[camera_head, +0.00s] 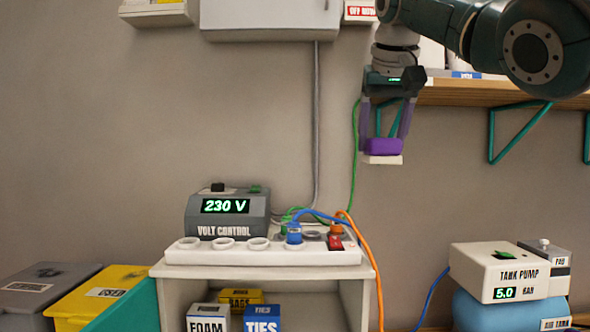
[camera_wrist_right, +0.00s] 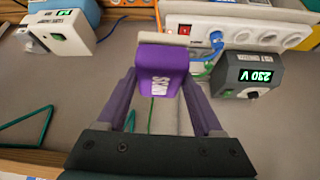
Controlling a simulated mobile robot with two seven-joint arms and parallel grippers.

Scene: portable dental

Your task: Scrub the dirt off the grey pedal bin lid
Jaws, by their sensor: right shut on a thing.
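My right gripper (camera_head: 384,144) hangs high in front of the wall at the upper right, fingers pointing down. It is shut on a purple block-shaped scrubber (camera_head: 384,147) with a flat pale underside. The scrubber also shows in the right wrist view (camera_wrist_right: 163,70) between both fingers, with white lettering on its side. The grey bin lid (camera_head: 38,272) is at the lower left, cut by the picture's edge, with a pale label and a darker patch near its top. The scrubber is far above and to the right of the lid, apart from it. My left gripper is not in view.
A yellow bin (camera_head: 105,292) stands right beside the grey one. Between lid and scrubber are the volt control box (camera_head: 228,213) and a white socket strip (camera_head: 205,256) with plugged cables on a cabinet. A tank pump (camera_head: 508,268) stands lower right. A bracketed shelf (camera_head: 480,94) is close right.

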